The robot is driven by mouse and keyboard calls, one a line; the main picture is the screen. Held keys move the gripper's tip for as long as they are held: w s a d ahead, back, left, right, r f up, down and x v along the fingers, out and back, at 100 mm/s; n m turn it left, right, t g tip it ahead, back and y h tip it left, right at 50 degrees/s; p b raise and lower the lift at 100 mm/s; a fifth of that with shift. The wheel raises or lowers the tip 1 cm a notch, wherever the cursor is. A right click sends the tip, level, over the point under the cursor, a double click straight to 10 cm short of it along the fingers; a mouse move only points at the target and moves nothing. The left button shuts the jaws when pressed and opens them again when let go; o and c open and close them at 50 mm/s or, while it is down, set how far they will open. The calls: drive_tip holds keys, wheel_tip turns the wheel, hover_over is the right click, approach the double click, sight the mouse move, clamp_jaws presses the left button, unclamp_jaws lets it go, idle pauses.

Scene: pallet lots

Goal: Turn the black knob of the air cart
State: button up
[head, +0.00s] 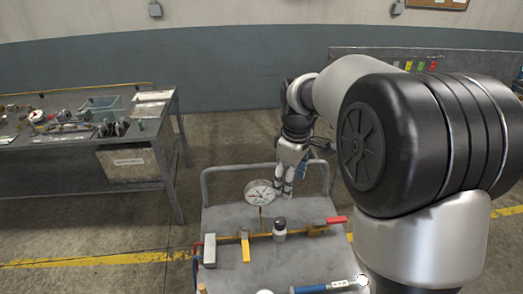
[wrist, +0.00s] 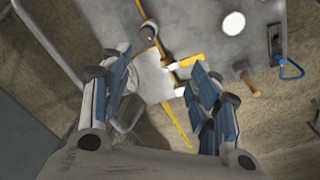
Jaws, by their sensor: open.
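The air cart (head: 225,215) is a grey flat-topped cart with a tube rail, in the middle of the head view. A brass pipe runs across its top. The black knob (head: 280,223) sits upright on this pipe with a pale body below it. A round white gauge (head: 259,192) stands behind the pipe. My gripper (head: 283,190) is open, pointing down, beside the gauge and behind the knob, apart from the knob. In the wrist view my gripper (wrist: 160,68) has its fingers spread with nothing held. A small round dark-and-pale piece there may be the knob; I cannot tell.
A yellow lever (head: 245,246) and a red lever (head: 336,219) flank the knob on the pipe. A blue-handled tool (head: 318,288) lies at the cart's front. A cluttered workbench (head: 80,150) stands at left. Floor between bench and cart is clear.

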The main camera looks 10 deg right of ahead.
sight(280, 221)
drive_tip(key=w+f+n+g+p, duration=0.1)
drive_tip(key=w+f+n, duration=0.2)
drive_tip(key=w+f, duration=0.5)
drive_tip(key=f+b, duration=0.1)
drive_tip(key=f, duration=0.5)
drive_tip(key=f+b, duration=0.1)
drive_tip(key=f, duration=0.5)
drive_tip(key=s+f+b, duration=0.1)
drive_tip(key=f, duration=0.5)
drive_tip(key=shift+f+b, duration=0.35)
drive_tip(key=shift+f, duration=0.05)
drive_tip(key=shift+c, duration=0.3)
drive_tip(key=c, duration=1)
drive_tip(key=shift+m, duration=0.5)
drive_tip(key=o, duration=1.1)
drive_tip(key=shift+c, duration=0.2)
